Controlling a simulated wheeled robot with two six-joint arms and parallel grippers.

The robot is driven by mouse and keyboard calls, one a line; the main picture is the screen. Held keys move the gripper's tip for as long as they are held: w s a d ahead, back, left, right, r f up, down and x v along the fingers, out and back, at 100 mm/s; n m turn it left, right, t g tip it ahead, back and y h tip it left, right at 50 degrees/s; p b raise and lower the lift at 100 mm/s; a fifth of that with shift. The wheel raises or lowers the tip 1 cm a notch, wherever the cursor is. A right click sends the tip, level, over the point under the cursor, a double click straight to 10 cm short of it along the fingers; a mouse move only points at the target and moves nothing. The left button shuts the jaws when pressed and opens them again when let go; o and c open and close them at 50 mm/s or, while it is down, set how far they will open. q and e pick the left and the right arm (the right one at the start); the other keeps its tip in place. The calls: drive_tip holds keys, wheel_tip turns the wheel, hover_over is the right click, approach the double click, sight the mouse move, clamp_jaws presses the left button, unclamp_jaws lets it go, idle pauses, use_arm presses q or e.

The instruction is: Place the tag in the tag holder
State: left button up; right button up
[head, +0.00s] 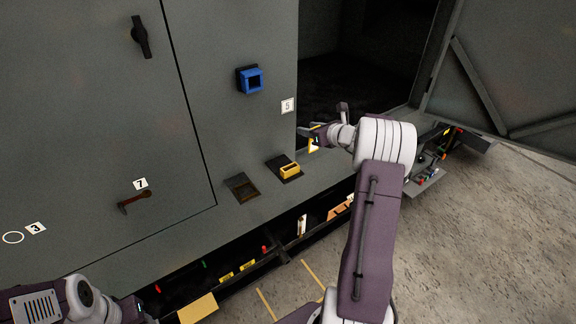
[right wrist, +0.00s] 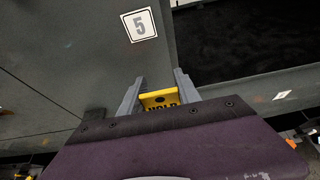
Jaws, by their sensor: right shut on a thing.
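My right gripper (head: 318,134) is shut on a yellow tag (head: 313,145), in front of the cabinet's dark opening. In the right wrist view, the tag (right wrist: 160,98) sits between the two grey fingers (right wrist: 160,80), with a dark hole and the letters HOLD partly visible. Its lower part is hidden by the gripper body. A blue square frame (head: 252,80) is fixed to the cabinet face, up and left of the gripper. A yellow open block (head: 289,171) sits on a dark plate on the ledge, apart from the tag. I cannot tell which is the tag holder. My left gripper is out of view.
A label 5 (head: 287,106) is on the panel beside the opening. A dark recessed plate (head: 242,187) lies left of the yellow block. An open door (head: 510,70) stands at right. A lower shelf (head: 250,262) carries small parts. A brown handle (head: 134,200) is at left.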

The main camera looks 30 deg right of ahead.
drive_tip(key=w+a+f+b, duration=0.1)
drive_tip(key=a+f, duration=0.1)
drive_tip(key=f, duration=0.1)
drive_tip(key=a+f, duration=0.3)
drive_tip(key=w+a+f+b, duration=0.1)
drive_tip(key=a+f, duration=0.1)
drive_tip(key=f, duration=0.1)
drive_tip(key=shift+w+a+f+b, duration=0.1)
drive_tip(key=shift+w+a+b, duration=0.25)
drive_tip(key=shift+a, duration=0.05)
drive_tip(key=shift+s, duration=0.1)
drive_tip(key=o, duration=1.3)
